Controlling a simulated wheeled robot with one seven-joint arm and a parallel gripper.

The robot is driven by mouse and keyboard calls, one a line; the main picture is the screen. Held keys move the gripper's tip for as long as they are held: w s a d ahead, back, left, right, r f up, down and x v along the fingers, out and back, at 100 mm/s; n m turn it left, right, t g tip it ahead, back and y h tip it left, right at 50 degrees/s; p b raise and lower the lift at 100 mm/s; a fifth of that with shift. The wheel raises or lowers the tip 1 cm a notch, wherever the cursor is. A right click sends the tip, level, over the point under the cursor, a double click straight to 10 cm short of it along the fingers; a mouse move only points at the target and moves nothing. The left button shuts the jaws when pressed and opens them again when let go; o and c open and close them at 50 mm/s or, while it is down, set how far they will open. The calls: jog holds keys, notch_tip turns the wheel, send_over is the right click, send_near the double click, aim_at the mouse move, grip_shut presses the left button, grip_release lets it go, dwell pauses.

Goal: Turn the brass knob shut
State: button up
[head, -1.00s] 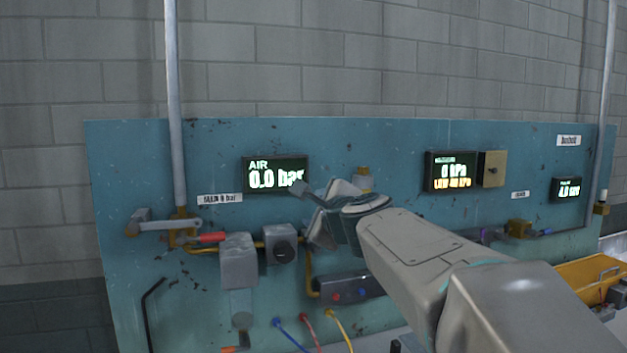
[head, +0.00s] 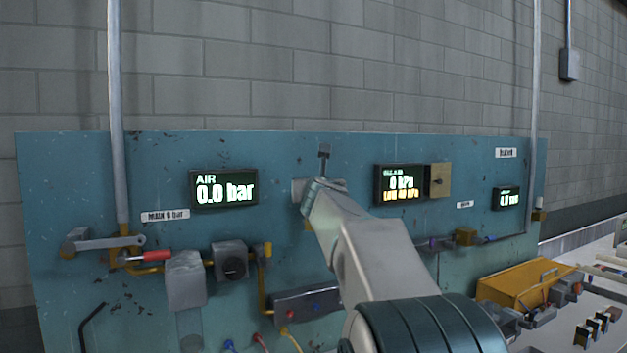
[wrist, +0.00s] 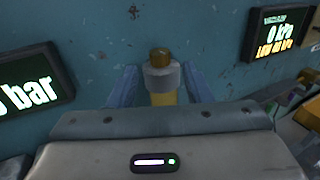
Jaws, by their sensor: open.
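The brass knob (wrist: 160,57) shows in the wrist view on top of a grey collar and a yellow body. My gripper (wrist: 158,70) is open, with one blue-grey finger on each side of the collar and a visible gap on both sides. How far the fingers reach past the knob in depth, I cannot tell. In the head view my gripper (head: 315,180) is in front of the blue panel, between the AIR display (head: 224,188) and the kPa display (head: 400,184). My arm hides the knob there.
AIR reads 0.0 bar. A lever with a red grip (head: 150,256), a grey box with a black dial (head: 231,261) and yellow piping are at lower left. A beige box (head: 438,181) adjoins the kPa display. An orange bin (head: 527,283) stands at right.

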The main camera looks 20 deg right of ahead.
jog(key=p+x, duration=0.2)
jog(key=x, duration=0.5)
jog(key=shift+w, duration=0.3)
jog(key=c, duration=1)
